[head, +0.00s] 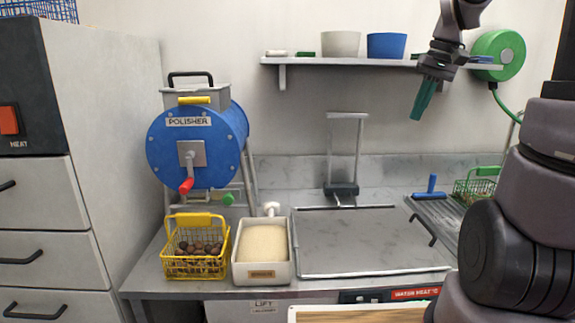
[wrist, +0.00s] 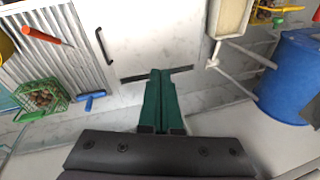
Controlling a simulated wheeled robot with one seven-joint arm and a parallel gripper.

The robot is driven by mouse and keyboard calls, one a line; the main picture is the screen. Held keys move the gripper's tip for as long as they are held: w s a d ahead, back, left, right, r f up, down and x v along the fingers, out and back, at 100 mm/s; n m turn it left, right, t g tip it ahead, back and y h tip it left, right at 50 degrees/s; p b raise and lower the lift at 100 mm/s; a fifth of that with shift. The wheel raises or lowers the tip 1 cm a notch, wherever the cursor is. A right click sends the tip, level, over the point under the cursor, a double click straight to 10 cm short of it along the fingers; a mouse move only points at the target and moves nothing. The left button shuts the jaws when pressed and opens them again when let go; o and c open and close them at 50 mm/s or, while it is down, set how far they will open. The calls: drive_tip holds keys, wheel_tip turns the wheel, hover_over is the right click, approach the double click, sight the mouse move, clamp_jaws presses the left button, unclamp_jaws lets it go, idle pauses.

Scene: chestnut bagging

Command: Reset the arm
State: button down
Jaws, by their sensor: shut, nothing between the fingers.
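My gripper (head: 423,99) is raised in the air at the upper right of the head view, in front of the wall shelf and well above the counter. Its green fingers point down and are shut together with nothing between them. In the wrist view the gripper (wrist: 160,76) shows the same closed green fingers, with the counter and wall around them. Part of my arm fills the right side of the head view.
A blue polisher drum (head: 197,146) stands at the left. A yellow basket of chestnuts (head: 196,222) and a white bin (head: 262,276) sit at the counter's front. A shelf (head: 310,63) holds two pots. A green hose reel (head: 498,56) hangs right. A green basket (head: 474,192) stands below it.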

drive_tip(key=s+a+r+m+t, duration=0.1)
drive_tip(key=s+a+t, duration=0.1)
drive_tip(key=s, duration=0.5)
drive_tip(key=s+a+r+m+t, duration=0.1)
drive_tip(key=s+a+t, duration=0.2)
drive_tip(key=s+a, duration=0.2)
drive_tip(key=s, duration=0.3)
drive_tip(key=shift+r, duration=0.3)
